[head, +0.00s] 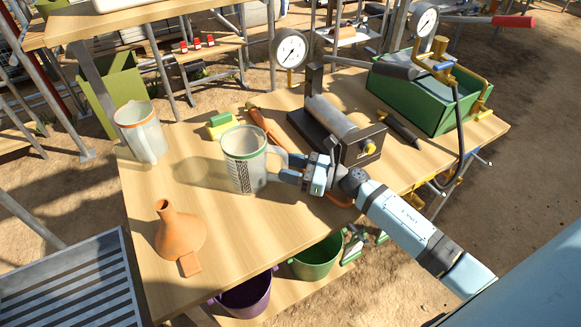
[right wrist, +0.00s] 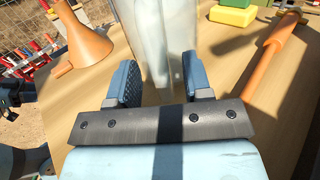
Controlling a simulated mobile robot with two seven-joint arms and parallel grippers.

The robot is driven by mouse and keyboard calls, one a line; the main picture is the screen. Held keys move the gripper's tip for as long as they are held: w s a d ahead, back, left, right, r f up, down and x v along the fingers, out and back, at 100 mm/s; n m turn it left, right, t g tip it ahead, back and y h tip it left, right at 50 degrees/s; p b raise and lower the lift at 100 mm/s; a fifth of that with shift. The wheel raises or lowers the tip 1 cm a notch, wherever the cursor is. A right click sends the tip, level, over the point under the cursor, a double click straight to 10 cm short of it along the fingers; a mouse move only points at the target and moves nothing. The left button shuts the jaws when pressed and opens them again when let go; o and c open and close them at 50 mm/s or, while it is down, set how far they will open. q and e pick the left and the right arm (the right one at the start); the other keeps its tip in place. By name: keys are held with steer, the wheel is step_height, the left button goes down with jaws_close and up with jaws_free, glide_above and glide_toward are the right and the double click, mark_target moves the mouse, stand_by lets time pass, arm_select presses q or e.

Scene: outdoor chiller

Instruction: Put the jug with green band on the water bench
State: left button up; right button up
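The jug with green band (head: 244,166) is a pale, translucent jug, upright at the middle of the wooden table (head: 235,245). Its handle faces right, towards my right gripper (head: 291,177). In the right wrist view, my right gripper (right wrist: 157,82) has its two fingers apart. Part of the pale jug (right wrist: 150,30) shows between and beyond them, with room beside the fingers. I cannot tell whether either finger touches the handle. My left gripper is not in view. No bench is clearly marked as the water bench.
A jug with orange band (head: 143,135) stands to the left. An orange flask (head: 180,232) is at the front left. A metal cylinder device (head: 335,125), an orange tool (head: 265,125) and a green box (head: 425,95) lie behind. A slatted surface (head: 70,290) is at lower left.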

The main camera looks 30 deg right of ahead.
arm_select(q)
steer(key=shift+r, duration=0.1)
arm_select(e)
steer(key=shift+r+p, duration=0.25)
steer(key=shift+p, duration=0.05)
steer(key=b+v, duration=0.2)
steer(key=v, duration=1)
steer(key=shift+f, duration=0.15)
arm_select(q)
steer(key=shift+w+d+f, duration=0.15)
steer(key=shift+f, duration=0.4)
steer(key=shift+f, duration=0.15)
